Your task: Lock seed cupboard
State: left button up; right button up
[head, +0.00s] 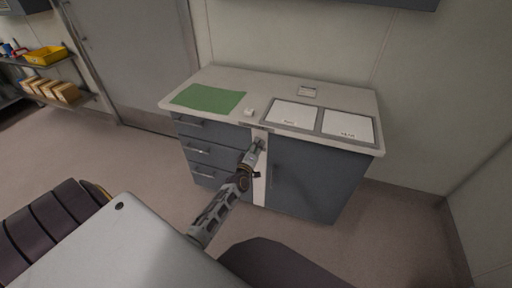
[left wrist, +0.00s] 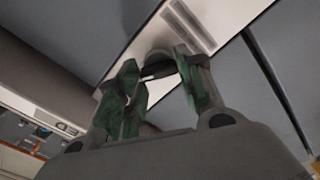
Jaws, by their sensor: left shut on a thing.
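The seed cupboard (head: 310,185) stands under the worktop, with a blue-grey door on its right side and a pale upright strip (head: 260,190) to the left of the door. The door looks closed. My left gripper (head: 257,147) reaches the top of the pale strip. In the left wrist view its green-padded fingers (left wrist: 160,78) are shut on a small dark key (left wrist: 156,62) at the strip's face. The fingers hide much of it, so its turn angle cannot be told. A slotted plate (left wrist: 188,25) lies just beyond it. My right gripper is not in view.
Drawers (head: 203,152) with bar handles are left of the strip. On the worktop (head: 270,88) lie a green mat (head: 208,98), a small white block (head: 249,112) and two labelled white panels (head: 292,114) in a grey frame. The floor at right is clear.

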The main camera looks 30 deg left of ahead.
pick_arm(q)
jog(key=n+b, duration=0.1)
jog(key=n, duration=0.5)
jog(key=shift+f, duration=0.15)
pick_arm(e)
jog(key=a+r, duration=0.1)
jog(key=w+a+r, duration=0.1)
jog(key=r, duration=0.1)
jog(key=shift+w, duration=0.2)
pick_arm(q)
jog(key=o, duration=0.8)
jog(key=shift+o, duration=1.1)
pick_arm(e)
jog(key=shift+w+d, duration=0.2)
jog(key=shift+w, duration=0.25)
pick_arm(q)
jog(key=shift+s, duration=0.1)
jog(key=shift+s, duration=0.1)
